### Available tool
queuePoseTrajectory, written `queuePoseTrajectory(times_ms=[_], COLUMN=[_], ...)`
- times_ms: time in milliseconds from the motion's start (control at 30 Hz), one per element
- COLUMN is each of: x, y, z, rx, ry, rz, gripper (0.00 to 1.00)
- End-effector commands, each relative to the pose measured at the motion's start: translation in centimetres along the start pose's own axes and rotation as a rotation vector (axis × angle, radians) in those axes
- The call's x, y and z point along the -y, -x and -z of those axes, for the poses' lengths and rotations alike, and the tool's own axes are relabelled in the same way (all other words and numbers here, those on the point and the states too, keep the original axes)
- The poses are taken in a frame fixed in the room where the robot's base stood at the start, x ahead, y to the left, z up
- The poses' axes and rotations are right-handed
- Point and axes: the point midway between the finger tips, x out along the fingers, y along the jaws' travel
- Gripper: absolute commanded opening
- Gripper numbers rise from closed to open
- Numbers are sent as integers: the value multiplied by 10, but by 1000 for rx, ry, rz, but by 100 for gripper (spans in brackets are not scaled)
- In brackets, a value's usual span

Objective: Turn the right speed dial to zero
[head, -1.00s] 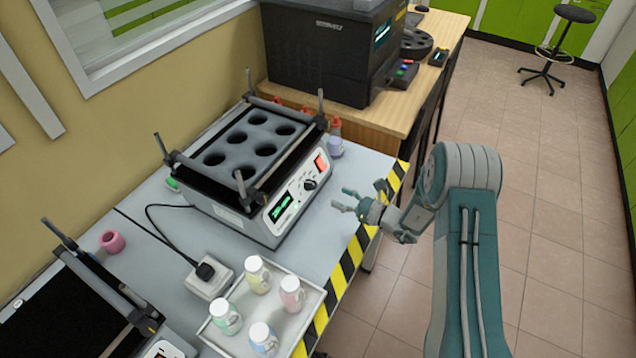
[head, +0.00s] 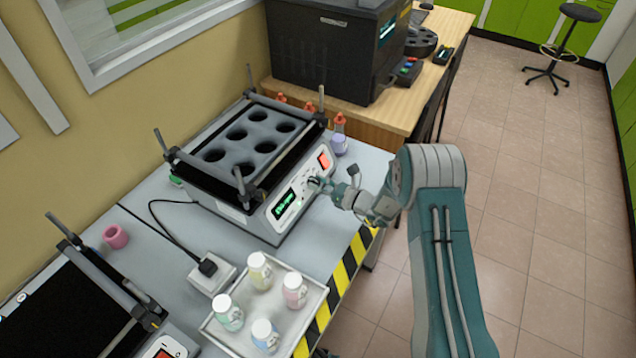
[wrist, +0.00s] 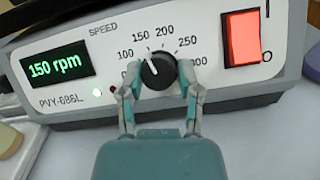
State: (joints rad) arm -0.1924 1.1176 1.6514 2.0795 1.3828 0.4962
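The right shaker (head: 245,215) has a white front panel with a black speed dial (wrist: 158,70). In the wrist view the dial's white mark points up, slightly left, near 150 on its scale. The green display (wrist: 57,67) reads "150 rpm". In the head view my gripper (head: 322,188) is at the panel and partly hides the dial.
A lit red power switch (wrist: 242,38) is right of the dial. A tray (head: 312,318) of capped bottles stands in front on the bench. A second shaker (head: 75,320) is at lower left. A dark machine (head: 325,50) stands behind. Open floor lies to the right.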

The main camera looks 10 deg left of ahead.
Motion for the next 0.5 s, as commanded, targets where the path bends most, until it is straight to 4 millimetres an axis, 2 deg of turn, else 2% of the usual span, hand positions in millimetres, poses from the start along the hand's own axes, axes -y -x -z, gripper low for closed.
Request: queuePoseTrajectory(times_ms=[500], x=[0], y=[-2], z=[-1], rx=[-3], ry=[62], rz=[-32], gripper=[0])
